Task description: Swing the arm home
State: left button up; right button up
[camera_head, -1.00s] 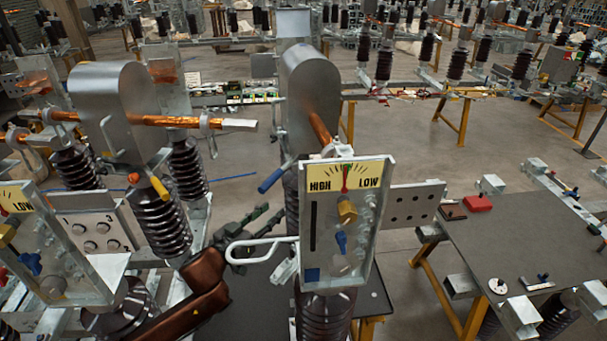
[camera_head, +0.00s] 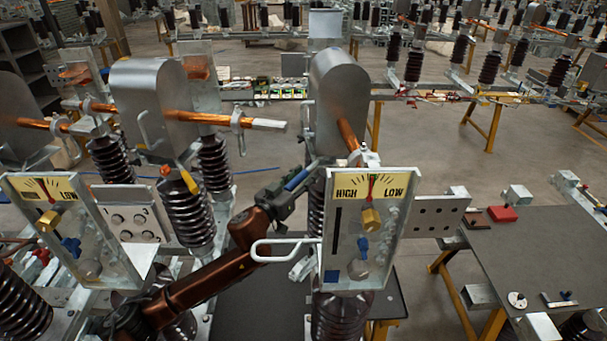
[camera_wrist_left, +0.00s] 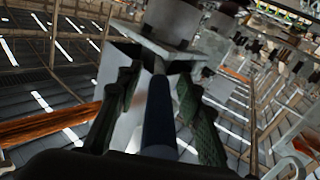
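The middle isolator has a grey rounded hood (camera_head: 335,90) and a short copper bar (camera_head: 349,136) at its right side. A lever with a blue grip (camera_head: 297,179) slants down to the left below the hood. My left gripper (camera_head: 288,186) is at this blue grip. In the left wrist view, the blue grip (camera_wrist_left: 158,118) runs between the two green-padded fingers (camera_wrist_left: 158,95), with gaps on both sides, so the gripper is open. My right gripper is not in view.
A white loop handle (camera_head: 283,249) sticks out left of the panel, close to my left forearm. The left isolator's hood (camera_head: 150,105) and long copper bar (camera_head: 225,120) stand beside it. A dark table (camera_head: 540,255) with a red block (camera_head: 502,213) is at right.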

pick_arm(q)
grip_shut()
dwell(0.3)
dwell(0.4)
